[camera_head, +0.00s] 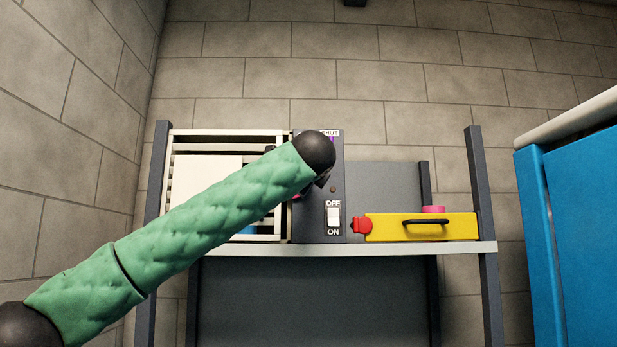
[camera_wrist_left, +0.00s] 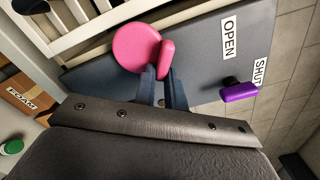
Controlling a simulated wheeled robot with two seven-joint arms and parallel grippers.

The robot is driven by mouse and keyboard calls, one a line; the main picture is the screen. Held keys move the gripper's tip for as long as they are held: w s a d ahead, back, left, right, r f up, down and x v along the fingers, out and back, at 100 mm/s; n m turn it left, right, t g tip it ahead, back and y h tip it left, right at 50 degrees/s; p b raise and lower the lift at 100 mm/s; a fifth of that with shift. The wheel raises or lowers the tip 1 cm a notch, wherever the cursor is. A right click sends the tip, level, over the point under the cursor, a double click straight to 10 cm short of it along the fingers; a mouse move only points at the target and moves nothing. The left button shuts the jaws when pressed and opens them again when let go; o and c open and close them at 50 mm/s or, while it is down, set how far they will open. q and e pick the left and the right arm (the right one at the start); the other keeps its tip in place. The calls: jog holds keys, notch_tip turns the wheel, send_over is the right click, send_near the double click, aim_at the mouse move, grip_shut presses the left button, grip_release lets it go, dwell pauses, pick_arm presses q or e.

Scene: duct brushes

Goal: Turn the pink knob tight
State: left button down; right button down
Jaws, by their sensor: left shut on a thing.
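The pink knob (camera_wrist_left: 140,46) is on the dark grey panel (camera_wrist_left: 205,60) in the left wrist view, with a round disc and a raised grip bar. My left gripper (camera_wrist_left: 164,80) has its two dark fingers closed around the bar. In the head view my left arm in its green sleeve reaches to the panel, and a sliver of the pink knob (camera_head: 296,197) shows beside the black wrist. The rest of the knob is hidden there, and the fingers (camera_head: 322,183) are mostly covered. My right gripper is not in view.
A purple lever (camera_wrist_left: 240,92) sits by the OPEN and SHUT labels. Below on the panel is a white OFF/ON switch (camera_head: 333,216). A yellow box (camera_head: 400,232) with a red knob (camera_head: 362,225) stands right. A slatted cream frame (camera_head: 225,136) is left, a blue cabinet (camera_head: 580,220) far right.

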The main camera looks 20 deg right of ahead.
pick_arm(q)
jog(key=m+p, duration=0.1)
jog(key=m, duration=0.2)
jog(key=a+m+p, duration=0.1)
jog(key=m, duration=0.3)
jog(key=f+m+p, duration=0.1)
jog(key=m+p, duration=0.1)
jog(key=m, duration=0.2)
jog(key=shift+w+a, duration=0.2)
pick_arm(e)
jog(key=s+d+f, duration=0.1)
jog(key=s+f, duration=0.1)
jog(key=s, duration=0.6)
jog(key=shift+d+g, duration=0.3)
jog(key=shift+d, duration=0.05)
pick_arm(q)
jog(key=shift+f, duration=0.1)
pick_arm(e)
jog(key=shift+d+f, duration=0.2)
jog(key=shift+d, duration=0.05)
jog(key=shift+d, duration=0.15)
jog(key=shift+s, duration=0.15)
